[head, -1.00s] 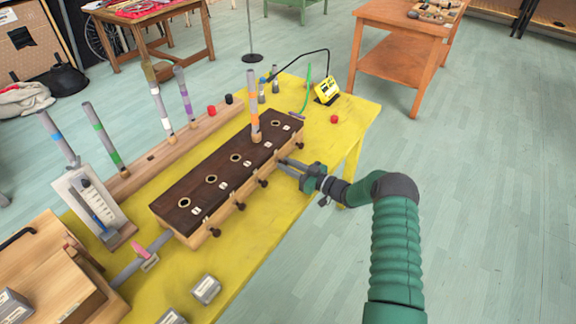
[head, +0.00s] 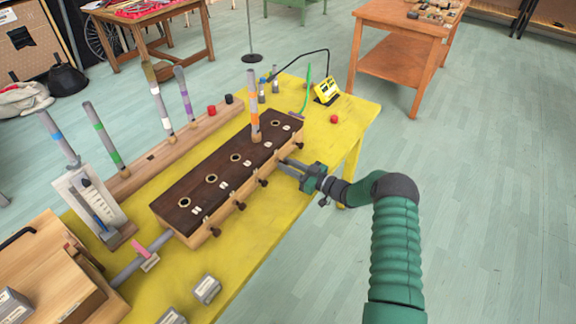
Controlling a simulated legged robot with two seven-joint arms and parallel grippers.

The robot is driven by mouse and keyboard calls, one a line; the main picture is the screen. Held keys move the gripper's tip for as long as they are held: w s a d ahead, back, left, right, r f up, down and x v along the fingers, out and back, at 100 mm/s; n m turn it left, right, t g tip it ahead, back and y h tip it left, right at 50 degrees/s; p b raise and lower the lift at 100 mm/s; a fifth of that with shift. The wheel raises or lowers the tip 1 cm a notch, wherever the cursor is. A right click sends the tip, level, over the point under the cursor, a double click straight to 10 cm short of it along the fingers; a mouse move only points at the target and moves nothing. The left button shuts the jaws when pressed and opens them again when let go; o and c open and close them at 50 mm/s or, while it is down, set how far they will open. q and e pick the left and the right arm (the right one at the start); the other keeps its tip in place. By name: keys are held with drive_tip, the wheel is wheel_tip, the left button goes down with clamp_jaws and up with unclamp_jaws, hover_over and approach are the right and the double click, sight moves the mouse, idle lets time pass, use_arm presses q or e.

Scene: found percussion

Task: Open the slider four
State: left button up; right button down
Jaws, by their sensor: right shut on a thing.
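A long wooden box (head: 222,191) with a dark top stands on the yellow table. Round holes run along its top, and a grey tube with an orange band (head: 254,105) stands upright in one. Small dark slider knobs, such as the nearest one (head: 214,231), stick out along its right-hand side. My right gripper (head: 285,165) is at this side, near the tube's hole, shut on what looks like the fourth knob from the near end. The jaws hide that knob. Slider numbers are too small to read. My left gripper is not in view.
The yellow table (head: 245,265) also bears a wooden rack (head: 190,134) with several banded tubes, a blower-like gauge stand (head: 91,208), a yellow device (head: 327,91), a red cap (head: 334,119) and grey blocks (head: 207,289). Floor is free to the right.

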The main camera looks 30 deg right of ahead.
sight(287, 164)
drive_tip(key=shift+d, duration=0.1)
idle(0.3)
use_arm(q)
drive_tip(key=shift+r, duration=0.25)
use_arm(e)
drive_tip(key=shift+v, duration=1.5)
drive_tip(key=shift+w, duration=0.1)
drive_tip(key=c, duration=1.6)
unclamp_jaws()
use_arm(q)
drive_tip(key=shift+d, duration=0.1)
use_arm(e)
drive_tip(key=o, duration=0.4)
drive_tip(key=shift+d, duration=0.1)
drive_tip(key=shift+c, duration=0.2)
use_arm(q)
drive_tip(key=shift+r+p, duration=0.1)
drive_tip(key=shift+p, duration=0.2)
use_arm(e)
drive_tip(key=v, duration=1.7)
drive_tip(key=shift+f, duration=0.15)
